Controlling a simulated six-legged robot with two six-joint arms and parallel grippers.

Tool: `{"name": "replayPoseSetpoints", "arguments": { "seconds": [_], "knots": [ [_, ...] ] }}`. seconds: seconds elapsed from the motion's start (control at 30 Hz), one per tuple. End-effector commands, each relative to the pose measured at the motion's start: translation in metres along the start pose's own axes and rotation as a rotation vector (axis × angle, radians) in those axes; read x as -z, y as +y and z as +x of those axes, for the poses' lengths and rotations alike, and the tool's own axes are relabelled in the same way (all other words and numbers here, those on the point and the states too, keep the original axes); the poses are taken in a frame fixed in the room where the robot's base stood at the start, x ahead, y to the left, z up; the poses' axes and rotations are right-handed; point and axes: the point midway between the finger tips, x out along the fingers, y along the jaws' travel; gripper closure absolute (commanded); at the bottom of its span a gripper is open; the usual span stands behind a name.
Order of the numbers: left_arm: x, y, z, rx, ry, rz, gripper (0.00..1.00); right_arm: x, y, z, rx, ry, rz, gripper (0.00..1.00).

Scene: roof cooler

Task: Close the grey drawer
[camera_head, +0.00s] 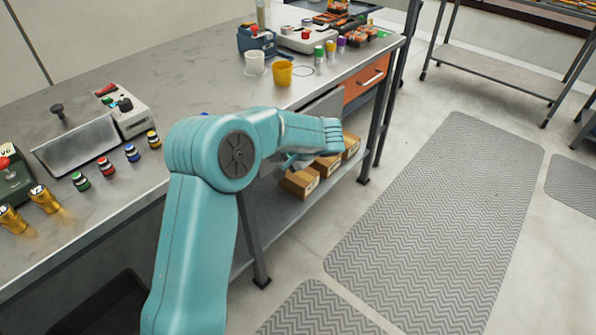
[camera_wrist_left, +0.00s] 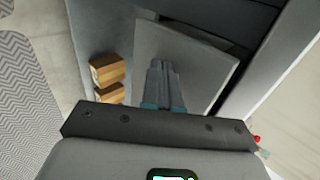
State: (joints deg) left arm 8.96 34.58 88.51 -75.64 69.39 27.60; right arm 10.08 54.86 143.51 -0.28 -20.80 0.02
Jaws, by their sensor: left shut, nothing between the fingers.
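The grey drawer (camera_head: 324,104) is under the bench top, left of the orange drawer, partly hidden by my left arm. In the left wrist view its flat grey front (camera_wrist_left: 200,62) fills the middle, with a dark gap along its right side. My left gripper (camera_head: 285,166) is below the bench edge, mostly hidden behind my own wrist. In the left wrist view its fingers (camera_wrist_left: 163,66) are shut and empty, overlapping the grey front. I cannot tell whether they touch it. My right gripper is not in view.
The orange drawer (camera_head: 366,78) has a bar handle. Cardboard boxes (camera_head: 300,182) stand on the lower shelf. The bench top (camera_head: 190,70) holds a yellow cup (camera_head: 283,73), a white cup (camera_head: 254,63) and several small jars. The floor mat (camera_head: 440,225) right of the bench is clear.

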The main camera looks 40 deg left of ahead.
Motion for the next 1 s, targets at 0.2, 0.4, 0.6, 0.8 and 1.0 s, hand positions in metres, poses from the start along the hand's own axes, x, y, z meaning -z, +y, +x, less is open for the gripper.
{"name": "replayPoseSetpoints", "arguments": {
  "seconds": [0.2, 0.4, 0.6, 0.8, 1.0],
  "knots": [
    [0.000, -0.023, 0.025, 0.000, -0.001, -0.003, 1.00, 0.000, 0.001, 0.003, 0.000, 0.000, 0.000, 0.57],
    [0.000, -0.032, 0.035, 0.000, 0.000, -0.001, 1.00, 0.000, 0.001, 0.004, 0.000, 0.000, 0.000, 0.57],
    [0.000, -0.036, 0.037, 0.003, 0.001, -0.001, 1.00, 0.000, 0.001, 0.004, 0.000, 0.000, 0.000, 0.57],
    [0.000, -0.038, 0.038, 0.006, 0.000, -0.003, 1.00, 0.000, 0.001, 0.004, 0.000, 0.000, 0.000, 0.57],
    [0.000, -0.038, 0.038, 0.007, 0.000, -0.006, 1.00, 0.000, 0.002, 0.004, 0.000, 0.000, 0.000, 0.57]
  ]
}}
